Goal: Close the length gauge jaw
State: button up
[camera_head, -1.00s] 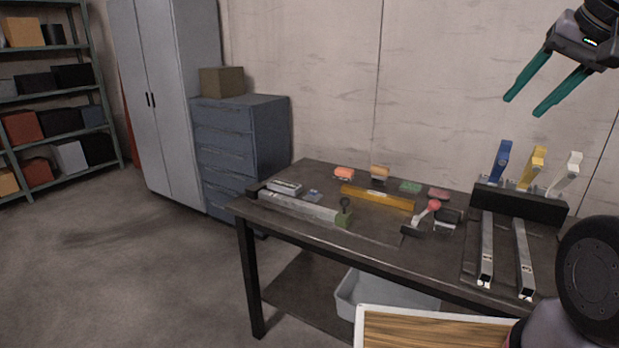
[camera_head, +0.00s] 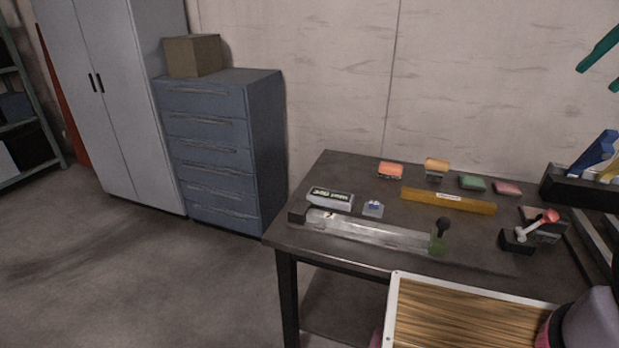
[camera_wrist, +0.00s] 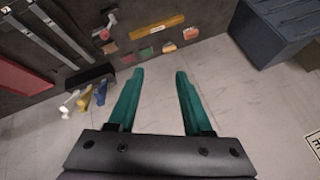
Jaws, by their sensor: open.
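The length gauge (camera_head: 370,231) lies along the front of the dark workbench in the head view. It is a long silver rail with a dark fixed block (camera_head: 297,213) at its left end. Its green sliding jaw (camera_head: 438,244) with a black knob stands near the right end, with a long gap between jaw and block. My gripper (camera_head: 598,66) shows only in part at the upper right edge, high above the bench and far from the gauge. In the wrist view my gripper (camera_wrist: 158,72) has its two teal fingers spread, with nothing between them. I cannot make out the gauge there.
Behind the gauge are a labelled box (camera_head: 330,198), a small grey block (camera_head: 373,208), a yellow bar (camera_head: 448,201) and several coloured blocks. A red-knobbed lever (camera_head: 530,230) stands to the right. A wood-filled framed tray (camera_head: 470,312) is in front of the bench.

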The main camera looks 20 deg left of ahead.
aim_at(438, 237)
jog(key=i+j, duration=0.1)
jog(key=j, duration=0.55)
jog(key=i+j, duration=0.1)
jog(key=j, duration=0.6)
jog(key=i+j, duration=0.1)
jog(key=j, duration=0.55)
jog(key=k+z, duration=0.1)
jog(key=z, duration=0.95)
jog(key=i+l+z, duration=0.1)
jog(key=l, duration=0.1)
